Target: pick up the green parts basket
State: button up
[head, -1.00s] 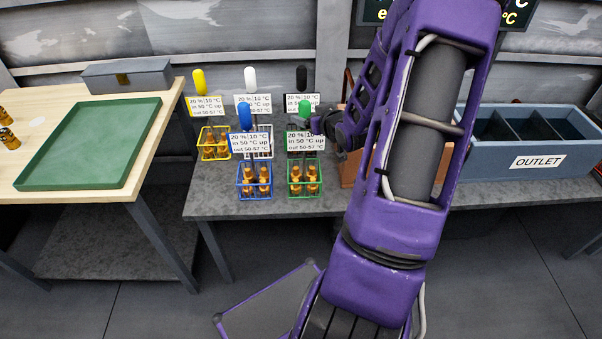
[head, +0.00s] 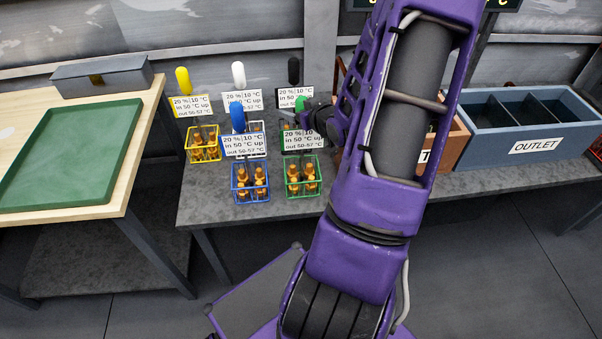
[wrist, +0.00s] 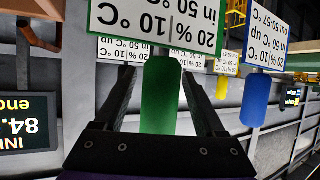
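The green parts basket (head: 303,190) stands on the grey bench, a wire frame holding several amber-brown parts. A white label (head: 302,140) and an upright post with a green handle (head: 301,102) rise above it. My gripper (head: 310,117) is at the handle, reaching in from the right; its fingertips are hard to make out in the head view. In the upside-down wrist view the green handle (wrist: 160,95) lies between the two fingers of my gripper (wrist: 158,85). The fingers are apart, with gaps showing on both sides of the handle.
Blue (head: 250,183), yellow (head: 202,146), white-handled (head: 238,74) and black-handled (head: 294,71) baskets stand close by. Right are a brown bin (head: 455,140) and the blue-grey OUTLET box (head: 530,146). Left is a wooden table (head: 118,203) with a green tray (head: 70,155).

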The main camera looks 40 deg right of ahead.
grip_shut()
jog(key=shift+w+r, duration=0.1)
jog(key=shift+r, duration=0.05)
dwell(1.0)
